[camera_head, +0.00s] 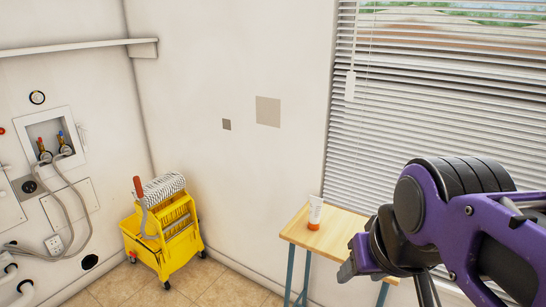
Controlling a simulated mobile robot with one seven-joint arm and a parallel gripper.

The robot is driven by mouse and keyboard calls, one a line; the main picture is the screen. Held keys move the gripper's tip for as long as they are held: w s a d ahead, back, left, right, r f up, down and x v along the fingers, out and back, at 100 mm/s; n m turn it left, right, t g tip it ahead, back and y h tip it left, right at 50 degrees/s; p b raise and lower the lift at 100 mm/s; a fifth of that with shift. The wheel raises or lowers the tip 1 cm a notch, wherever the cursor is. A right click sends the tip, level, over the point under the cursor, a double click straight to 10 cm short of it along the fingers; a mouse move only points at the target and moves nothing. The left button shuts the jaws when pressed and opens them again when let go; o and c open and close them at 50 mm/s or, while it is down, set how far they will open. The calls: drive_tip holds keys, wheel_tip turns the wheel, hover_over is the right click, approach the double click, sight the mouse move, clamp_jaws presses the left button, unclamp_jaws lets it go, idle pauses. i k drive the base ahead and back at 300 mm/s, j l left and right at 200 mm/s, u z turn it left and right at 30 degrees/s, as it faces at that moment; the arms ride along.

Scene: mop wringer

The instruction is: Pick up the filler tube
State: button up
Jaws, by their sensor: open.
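The filler tube (315,212) is a small white tube with an orange-red lower end. It stands upright near the back left edge of a small wooden table (338,237). My purple and black arm comes in from the right. My gripper (347,270) shows only in part at the arm's left end, in front of the table in the picture. It is open and apart from the tube. Most of its fingers are hidden or hard to make out.
A yellow mop wringer bucket (163,245) on wheels stands in the corner at left. Hoses and taps (55,150) are on the left wall. A window with blinds (440,90) is behind the table. Tiled floor (215,280) is clear between bucket and table.

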sight(316, 204)
drive_tip(key=i+j, duration=0.55)
drive_tip(key=i+j+z, duration=0.1)
drive_tip(key=i+j, duration=0.2)
drive_tip(key=i+j+z, duration=0.15)
drive_tip(key=j, duration=0.3)
drive_tip(key=i, duration=0.1)
